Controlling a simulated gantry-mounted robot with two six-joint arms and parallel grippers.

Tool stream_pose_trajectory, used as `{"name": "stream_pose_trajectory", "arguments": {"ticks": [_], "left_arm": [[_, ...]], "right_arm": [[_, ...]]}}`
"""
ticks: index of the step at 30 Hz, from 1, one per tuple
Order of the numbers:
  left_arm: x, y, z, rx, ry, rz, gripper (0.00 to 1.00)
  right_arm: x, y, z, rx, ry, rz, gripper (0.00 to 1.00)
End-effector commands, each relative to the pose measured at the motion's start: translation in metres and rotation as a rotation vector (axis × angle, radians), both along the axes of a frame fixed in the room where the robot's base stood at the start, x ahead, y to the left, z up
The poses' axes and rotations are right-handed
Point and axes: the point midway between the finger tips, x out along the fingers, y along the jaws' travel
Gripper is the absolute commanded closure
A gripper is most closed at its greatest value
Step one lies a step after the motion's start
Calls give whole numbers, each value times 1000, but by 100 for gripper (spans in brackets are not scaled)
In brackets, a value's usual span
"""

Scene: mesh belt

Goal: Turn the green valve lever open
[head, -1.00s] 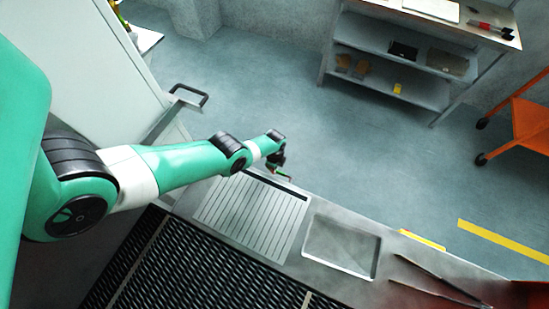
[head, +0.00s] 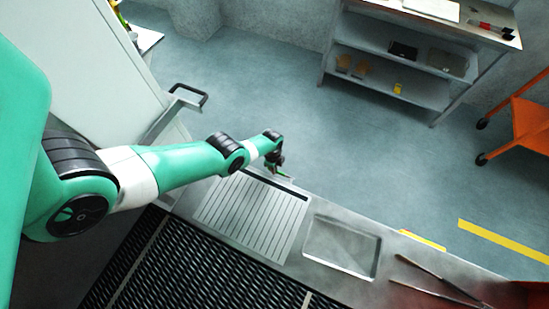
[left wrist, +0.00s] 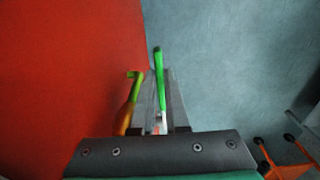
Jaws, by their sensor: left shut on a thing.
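The green valve lever (left wrist: 160,80) shows in the left wrist view as a thin bright green bar pointing away from my wrist. It lies at the fingers of my left gripper (left wrist: 170,100), which is shut on it. In the head view my left gripper (head: 278,165) is small, at the far edge of the metal counter, and the lever is too small there to make out clearly. An orange fitting with a green top (left wrist: 132,98) stands just left of the fingers in the left wrist view. My right gripper is not in view.
A ribbed plate (head: 245,215) and a shallow tray (head: 340,247) sit in the counter beside the black mesh belt (head: 215,270). A red surface (left wrist: 65,70) fills the left of the left wrist view. Tongs (head: 435,275) lie at right. Open floor lies beyond.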

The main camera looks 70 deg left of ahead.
Motion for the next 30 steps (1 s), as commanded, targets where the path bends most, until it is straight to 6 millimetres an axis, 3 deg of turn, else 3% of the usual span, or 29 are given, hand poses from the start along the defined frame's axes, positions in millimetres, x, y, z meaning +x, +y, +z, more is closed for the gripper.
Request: {"name": "stream_pose_trajectory", "arguments": {"ticks": [6, 11, 23, 24, 28, 30], "left_arm": [[-4, 3, -29, -161, -178, 11, 100], [-2, 2, -41, -265, -294, 7, 100], [0, 0, -37, -298, -340, 1, 100], [0, 0, -37, -298, -340, 1, 84], [0, 0, -37, -298, -340, 1, 61], [0, 0, -37, -298, -340, 1, 57]], "right_arm": [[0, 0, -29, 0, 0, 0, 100], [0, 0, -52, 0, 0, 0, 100], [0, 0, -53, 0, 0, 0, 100], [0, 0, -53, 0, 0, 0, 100], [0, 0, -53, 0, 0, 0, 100], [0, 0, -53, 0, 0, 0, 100]]}}
